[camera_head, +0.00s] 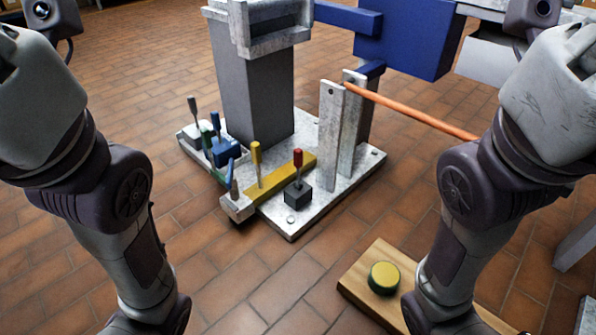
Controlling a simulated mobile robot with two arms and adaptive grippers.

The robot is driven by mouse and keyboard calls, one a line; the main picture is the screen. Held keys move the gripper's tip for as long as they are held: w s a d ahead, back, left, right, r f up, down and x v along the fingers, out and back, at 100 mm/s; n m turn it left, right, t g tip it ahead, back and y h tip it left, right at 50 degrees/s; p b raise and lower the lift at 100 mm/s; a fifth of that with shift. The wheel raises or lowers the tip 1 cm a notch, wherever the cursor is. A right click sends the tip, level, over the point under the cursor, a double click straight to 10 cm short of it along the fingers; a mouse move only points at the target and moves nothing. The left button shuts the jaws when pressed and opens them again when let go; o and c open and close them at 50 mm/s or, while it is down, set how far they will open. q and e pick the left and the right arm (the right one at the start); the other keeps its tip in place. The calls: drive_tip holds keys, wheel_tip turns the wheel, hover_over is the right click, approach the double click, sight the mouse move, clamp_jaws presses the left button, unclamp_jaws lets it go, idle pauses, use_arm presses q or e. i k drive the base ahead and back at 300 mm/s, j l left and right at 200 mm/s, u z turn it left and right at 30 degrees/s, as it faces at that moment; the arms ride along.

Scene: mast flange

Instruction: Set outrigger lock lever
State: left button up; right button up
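Several levers stand on a pale metal base plate (340,178) around a grey column; none is labelled, so I cannot tell which is the outrigger lock lever. A yellow-handled lever (256,164) stands upright by a yellow bar (282,184) that ends in a pale block (237,208). A red-knobbed lever (298,168) rises from a dark block (298,195) to its right. A blue-grey lever (232,180) stands to its left. Farther left are a blue block (226,152) and a grey-handled lever (193,108). Both my arms frame the view; neither gripper shows.
The grey column (256,105) stands behind the levers. Two upright pale plates (331,135) hold an orange bar (415,112) reaching right. A blue boom (405,40) hangs behind. A wooden board (365,283) with a yellow-topped button (384,278) lies front right. Brick floor (235,290) is clear in front.

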sight(298, 153)
drive_tip(key=i+j, duration=0.2)
drive_tip(key=i, duration=0.3)
drive_tip(key=i+j, duration=0.25)
drive_tip(key=i, duration=0.3)
